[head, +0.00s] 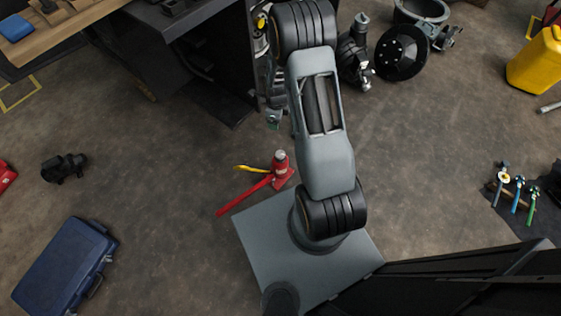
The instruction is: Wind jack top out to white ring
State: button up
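A small red bottle jack (281,174) stands upright on the floor in the head view, just beyond the edge of my grey base plate. Its top (280,155) is pale grey; a white ring on it is too small to make out. A long red handle (244,196) reaches from the jack down to the left. My arm comes up from the base and bends back down. My gripper (273,119) shows only small and partly hidden, up the picture from the jack and apart from it in the view. Its fingers are not clear.
A yellow-handled tool (252,168) lies beside the jack. A dark steel workbench or cabinet (205,60) stands at upper left. A blue case (65,266) and a black part (64,167) lie on the left floor. A yellow canister (537,62) stands at upper right.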

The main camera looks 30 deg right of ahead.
aim_at(281, 154)
jog(key=f+m+b, duration=0.1)
jog(key=f+b, duration=0.1)
jog(key=f, duration=0.7)
jog(key=s+d+f+m+b, duration=0.1)
jog(key=f+m+b, duration=0.1)
jog(key=f, duration=0.7)
jog(key=f+m+b, duration=0.2)
jog(key=f+b, duration=0.1)
jog(key=f, duration=0.6)
jog(key=shift+s+d+f+g+b, duration=0.15)
jog(key=shift+s+f+g+b, duration=0.1)
jog(key=shift+g+b, duration=0.05)
jog(key=c, duration=0.9)
jog(key=shift+c, duration=0.2)
